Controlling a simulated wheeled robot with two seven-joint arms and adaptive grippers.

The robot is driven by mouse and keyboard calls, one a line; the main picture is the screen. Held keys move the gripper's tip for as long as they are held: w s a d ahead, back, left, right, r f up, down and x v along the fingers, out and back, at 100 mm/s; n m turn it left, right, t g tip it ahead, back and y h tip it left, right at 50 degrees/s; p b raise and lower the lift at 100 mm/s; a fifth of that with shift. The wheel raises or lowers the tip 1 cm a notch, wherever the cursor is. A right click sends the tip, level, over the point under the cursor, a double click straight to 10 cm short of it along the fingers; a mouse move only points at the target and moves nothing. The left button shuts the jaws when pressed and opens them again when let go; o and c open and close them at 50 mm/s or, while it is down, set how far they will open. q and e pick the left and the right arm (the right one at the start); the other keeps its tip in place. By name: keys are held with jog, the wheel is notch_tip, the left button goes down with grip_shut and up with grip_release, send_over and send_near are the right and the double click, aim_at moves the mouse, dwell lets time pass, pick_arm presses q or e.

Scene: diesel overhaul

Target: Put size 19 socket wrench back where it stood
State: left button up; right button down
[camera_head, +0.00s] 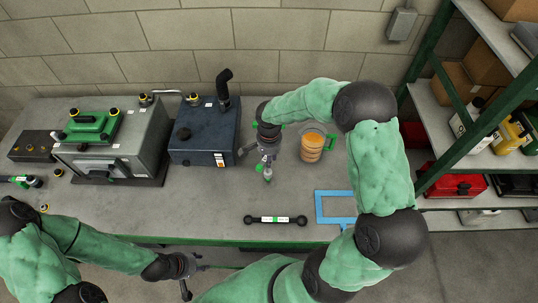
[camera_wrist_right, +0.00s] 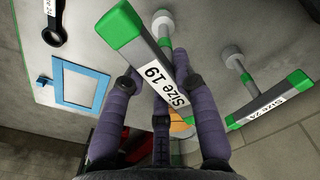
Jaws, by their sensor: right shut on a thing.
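The size 19 socket wrench (camera_wrist_right: 152,55) has a T-handle with green ends and a white label. My right gripper (camera_wrist_right: 155,72) is shut on its handle in the right wrist view. The wrench's stem and round socket point down toward the table; I cannot tell whether the socket touches it. In the head view my right gripper (camera_head: 267,155) is over the back middle of the bench, and the wrench is mostly hidden there. A size 24 socket wrench (camera_wrist_right: 268,102) stands upright beside it. My left gripper (camera_head: 187,275) is at the bench's front edge, empty and seemingly open.
A blue square outline (camera_head: 319,207) lies on the bench (camera_head: 200,205). A black ring wrench (camera_head: 275,220) lies left of it. A dark blue box (camera_head: 205,135) and a grey engine block (camera_head: 120,145) stand at left.

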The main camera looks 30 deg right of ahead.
jog(key=shift+f, duration=0.45)
pick_arm(q)
jog(key=shift+f, duration=0.5)
jog(key=shift+f+b, duration=0.2)
jog(key=shift+b, duration=0.15)
jog(key=shift+f, duration=0.15)
pick_arm(e)
jog(key=shift+f, duration=0.1)
jog(key=shift+f+b, duration=1)
jog(key=shift+b, duration=0.05)
pick_arm(q)
jog(key=shift+f, duration=0.9)
pick_arm(e)
jog(key=c, duration=0.9)
grip_release()
